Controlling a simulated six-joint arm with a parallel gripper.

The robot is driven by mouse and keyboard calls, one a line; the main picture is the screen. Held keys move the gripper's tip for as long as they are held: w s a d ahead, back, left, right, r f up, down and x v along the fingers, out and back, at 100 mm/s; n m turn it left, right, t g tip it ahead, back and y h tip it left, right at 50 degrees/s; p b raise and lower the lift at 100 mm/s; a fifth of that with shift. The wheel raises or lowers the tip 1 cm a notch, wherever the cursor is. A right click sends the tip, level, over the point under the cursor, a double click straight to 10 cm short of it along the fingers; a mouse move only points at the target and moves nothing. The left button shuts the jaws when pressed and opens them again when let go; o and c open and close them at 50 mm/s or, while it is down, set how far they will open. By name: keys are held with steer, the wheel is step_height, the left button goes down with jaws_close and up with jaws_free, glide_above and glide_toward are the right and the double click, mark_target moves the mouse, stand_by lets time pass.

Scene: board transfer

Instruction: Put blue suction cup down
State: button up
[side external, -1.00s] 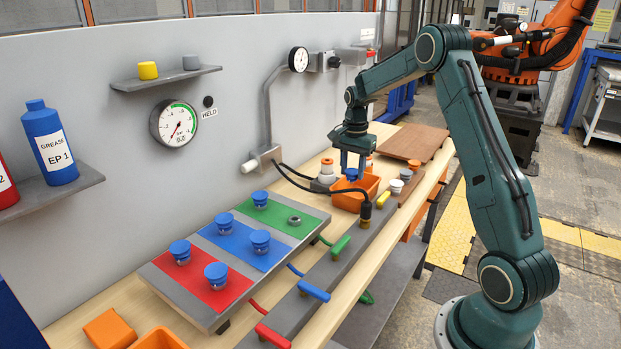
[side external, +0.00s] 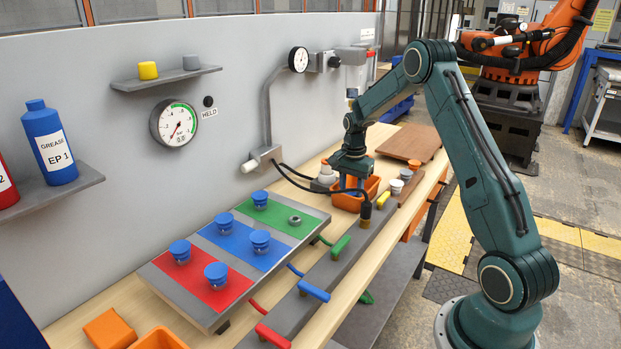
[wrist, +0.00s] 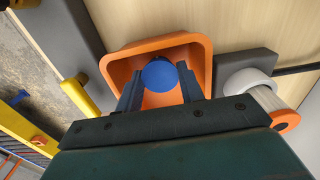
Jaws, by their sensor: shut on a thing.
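My gripper (side external: 351,184) points down into the orange bin (side external: 341,204) toward the far end of the bench. In the wrist view, its two fingers (wrist: 159,82) close on either side of a blue suction cup (wrist: 160,73), whose round blue top shows between them. The cup is over or inside the orange bin (wrist: 202,48); whether it touches the floor of the bin I cannot tell. In the side view the arm's wrist and the bin wall hide most of the held cup.
A board with red, blue and green panels (side external: 165,287) carries several blue cups (side external: 216,274); a bare metal fitting (side external: 294,221) sits on the green panel. A grey rail with coloured levers (side external: 314,291) runs alongside. A white and orange part (wrist: 262,92) stands beside the bin.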

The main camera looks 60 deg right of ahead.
mark_target(351, 192)
steer(key=shift+f, duration=0.1)
steer(key=o, duration=0.8)
step_height(351, 192, up, 12)
stand_by(0.6)
stand_by(0.5)
